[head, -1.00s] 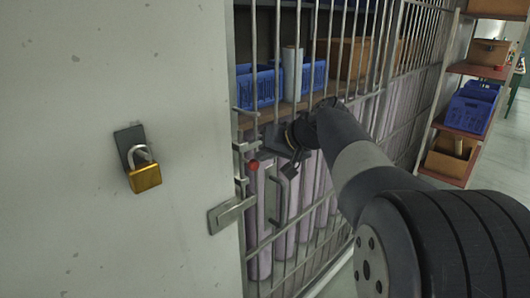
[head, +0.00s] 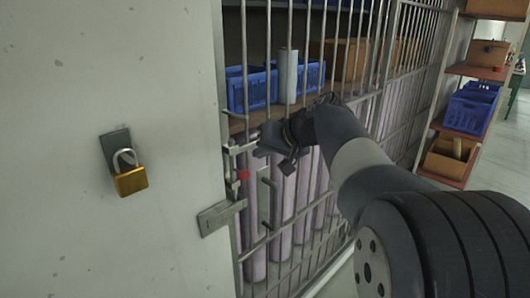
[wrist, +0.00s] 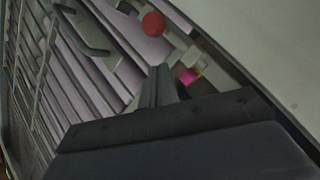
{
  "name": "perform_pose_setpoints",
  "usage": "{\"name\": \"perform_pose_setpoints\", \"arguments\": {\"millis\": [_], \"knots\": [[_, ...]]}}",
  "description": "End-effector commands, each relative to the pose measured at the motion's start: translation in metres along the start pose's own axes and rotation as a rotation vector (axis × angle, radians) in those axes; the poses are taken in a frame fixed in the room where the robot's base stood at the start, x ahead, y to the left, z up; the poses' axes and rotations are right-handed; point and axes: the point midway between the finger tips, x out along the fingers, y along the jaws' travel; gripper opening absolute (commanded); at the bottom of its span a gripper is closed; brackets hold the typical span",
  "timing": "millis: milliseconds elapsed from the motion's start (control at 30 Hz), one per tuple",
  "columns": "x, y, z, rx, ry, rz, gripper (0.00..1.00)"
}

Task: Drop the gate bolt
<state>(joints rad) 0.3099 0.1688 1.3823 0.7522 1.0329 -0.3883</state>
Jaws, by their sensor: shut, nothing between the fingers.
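The bolt's red knob (head: 243,174) is at the left edge of the barred gate (head: 290,215), beside the grey wall. Pale brackets (head: 238,149) and a latch plate (head: 220,216) sit above and below it. In the wrist view the red knob (wrist: 153,23) shows beyond my fingertips, with a gap in the picture. My gripper (head: 262,151) is in front of the bars, just above and right of the knob. Its fingers (wrist: 160,72) are together and empty. A small magenta patch (wrist: 188,75) shows beside the fingers. The bolt's rod is hard to make out.
A brass padlock (head: 130,180) hangs on the wall at left. A grey pull handle (head: 270,198) stands out from the gate. Blue crates (head: 250,90) are behind the bars. A shelf rack (head: 460,125) stands at right.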

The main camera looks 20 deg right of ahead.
Motion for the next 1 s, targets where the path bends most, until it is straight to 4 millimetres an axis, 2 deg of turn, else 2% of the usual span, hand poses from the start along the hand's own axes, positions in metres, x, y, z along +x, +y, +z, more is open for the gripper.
{"name": "perform_pose_setpoints", "arguments": {"millis": [33, 200, 400, 600, 1000], "knots": [[-0.015, 0.001, -0.001, 0.0, 0.006, 0.002, 0.0], [-0.056, 0.001, 0.0, 0.0, 0.007, 0.002, 0.0], [-0.088, 0.001, -0.001, 0.001, 0.005, 0.0, 0.0], [-0.1, 0.0, -0.001, 0.0, 0.004, -0.001, 0.0], [-0.098, 0.0, -0.001, 0.0, 0.002, -0.002, 0.0]]}}
